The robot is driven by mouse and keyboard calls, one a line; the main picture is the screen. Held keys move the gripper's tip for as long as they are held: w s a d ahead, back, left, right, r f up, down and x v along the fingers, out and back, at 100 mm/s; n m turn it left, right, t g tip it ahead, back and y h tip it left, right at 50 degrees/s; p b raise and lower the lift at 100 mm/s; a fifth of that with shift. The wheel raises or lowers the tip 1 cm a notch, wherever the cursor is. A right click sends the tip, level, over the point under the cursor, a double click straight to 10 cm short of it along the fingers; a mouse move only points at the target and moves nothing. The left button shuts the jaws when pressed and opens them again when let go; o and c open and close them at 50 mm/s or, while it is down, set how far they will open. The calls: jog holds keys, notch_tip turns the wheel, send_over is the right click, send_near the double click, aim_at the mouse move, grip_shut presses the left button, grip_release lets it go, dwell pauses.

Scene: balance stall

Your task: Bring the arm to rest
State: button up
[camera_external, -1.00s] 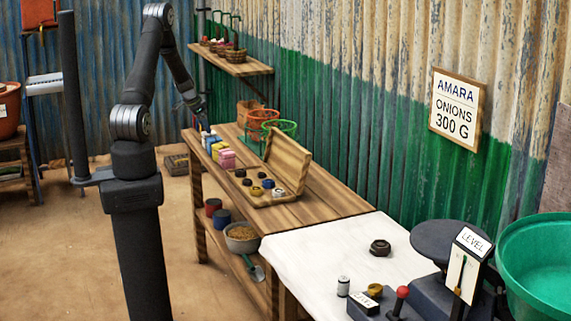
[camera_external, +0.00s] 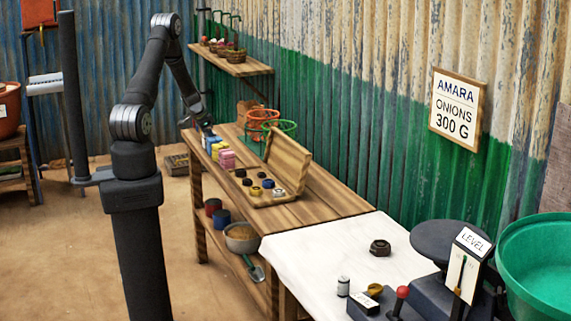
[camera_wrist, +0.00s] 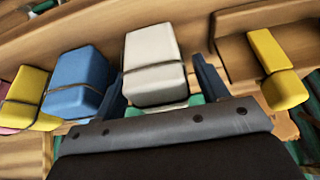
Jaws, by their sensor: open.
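My gripper (camera_external: 203,124) is at the far end of the wooden table, low over a row of small wrapped blocks. In the wrist view my gripper (camera_wrist: 162,82) has its two fingers spread apart, with a white block (camera_wrist: 152,55) between or just beyond them. I cannot tell whether the fingers touch it. A blue block (camera_wrist: 78,80) with a band stands left of the left finger. A yellow block (camera_wrist: 28,98) lies further left, and a pink one is cut by the frame edge.
An open wooden weight box (camera_external: 287,162) is nearer. In the wrist view a yellow object (camera_wrist: 284,90) lies to the right. The corrugated wall and a shelf (camera_external: 232,66) are close behind. The floor at left is largely open.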

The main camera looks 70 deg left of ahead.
notch_tip(320, 180, up, 16)
jog(key=w+d+m, duration=0.2)
jog(key=w+d, duration=0.6)
jog(key=d, duration=0.4)
jog(key=w+d+m+h, duration=0.1)
jog(key=w+d+m, duration=0.1)
jog(key=w+d, duration=0.7)
jog(key=w+d+m+h, duration=0.1)
jog(key=w+d, duration=0.7)
jog(key=d, duration=0.7)
jog(key=shift+w+m+g, duration=0.15)
jog(key=shift+m+g, duration=0.25)
jog(key=shift+f, duration=0.1)
